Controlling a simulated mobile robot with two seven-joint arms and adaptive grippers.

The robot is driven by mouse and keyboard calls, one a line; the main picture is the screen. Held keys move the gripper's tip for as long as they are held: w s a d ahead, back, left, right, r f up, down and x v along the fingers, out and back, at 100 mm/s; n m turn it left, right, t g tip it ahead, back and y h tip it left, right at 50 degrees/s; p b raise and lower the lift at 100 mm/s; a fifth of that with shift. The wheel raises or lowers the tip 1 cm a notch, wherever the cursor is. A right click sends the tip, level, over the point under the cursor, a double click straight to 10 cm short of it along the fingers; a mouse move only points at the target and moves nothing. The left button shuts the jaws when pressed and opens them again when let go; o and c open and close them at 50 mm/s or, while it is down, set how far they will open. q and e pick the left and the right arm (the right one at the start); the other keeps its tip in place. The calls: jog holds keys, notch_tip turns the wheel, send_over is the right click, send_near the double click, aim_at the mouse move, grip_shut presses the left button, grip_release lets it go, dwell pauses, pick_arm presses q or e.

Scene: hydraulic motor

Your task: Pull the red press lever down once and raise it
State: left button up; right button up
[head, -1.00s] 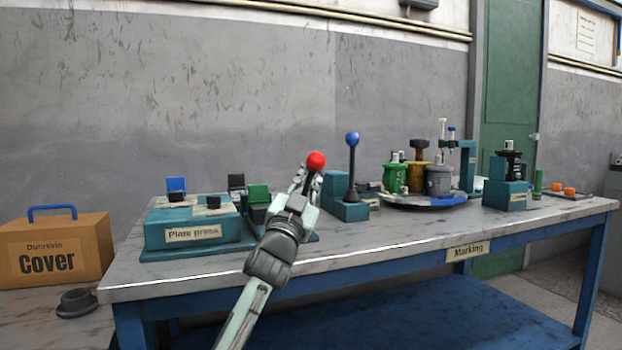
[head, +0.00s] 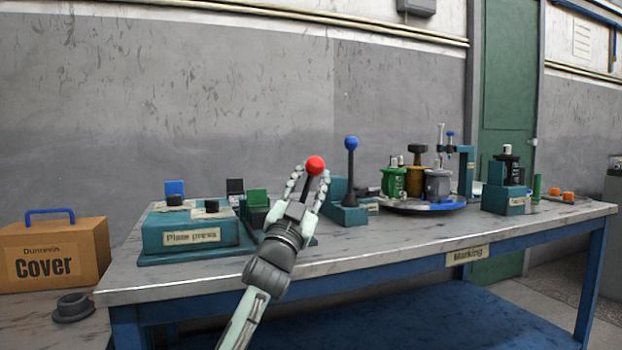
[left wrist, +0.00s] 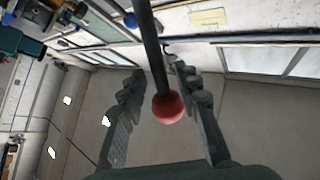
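The red press lever has a round red knob (head: 315,166) at the plate press's right end in the head view. Its dark rod is mostly hidden behind my left gripper. The knob stands high, about level with the tops of my fingers. My left gripper (head: 308,178) is open, with one finger on each side of the knob. In the left wrist view the red knob (left wrist: 168,107) and its dark rod (left wrist: 150,45) lie between the spread fingers, with a gap visible on both sides. My right gripper is not in view.
The teal plate press (head: 190,233) stands left of my gripper. A blue-knobbed lever (head: 351,160) stands close on the right. A turntable (head: 420,207) with green, brown and grey parts is further right. A cardboard Cover box (head: 60,255) is at far left.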

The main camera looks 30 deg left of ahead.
pick_arm(q)
jog(key=shift+s+f, duration=0.15)
jog(key=s+d, duration=0.1)
jog(key=s, duration=1.1)
jog(key=shift+s+d+f, duration=0.15)
jog(key=shift+s+d, duration=0.15)
jog(key=shift+s, duration=0.05)
jog(key=shift+c, duration=0.2)
